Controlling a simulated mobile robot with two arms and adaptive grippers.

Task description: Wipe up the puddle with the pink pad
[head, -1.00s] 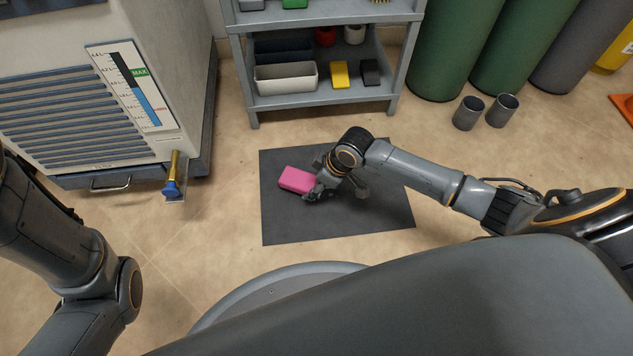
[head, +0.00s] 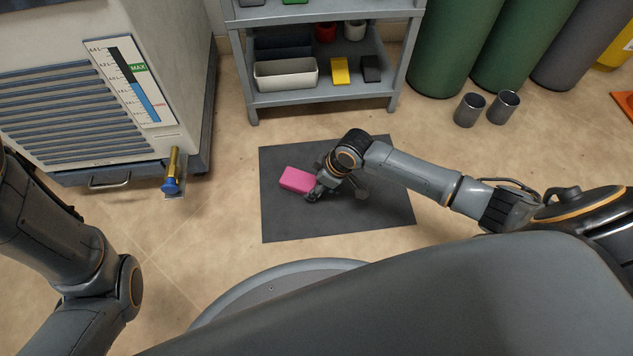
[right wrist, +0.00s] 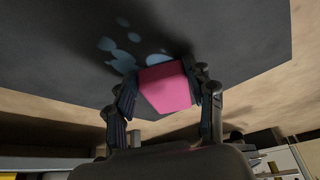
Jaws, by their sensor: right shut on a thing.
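The pink pad (head: 297,181) is a small block over the left part of a dark grey mat (head: 285,225) in the head view. My right gripper (head: 314,190) is shut on the pad at its right end. In the right wrist view the pad (right wrist: 166,89) sits between both fingers, close to the mat (right wrist: 235,35). The puddle shows there as several pale blue patches (right wrist: 124,63) just beside and beyond the pad. I cannot make out the puddle in the head view. My left gripper is out of view; only the left arm shows.
A grey shelf (head: 320,97) with bins stands behind the mat. A cabinet (head: 85,100) with a blue-ended brass valve (head: 172,172) is at left. Two metal cups (head: 469,110) and green cylinders (head: 455,45) are at back right. The floor left of the mat is clear.

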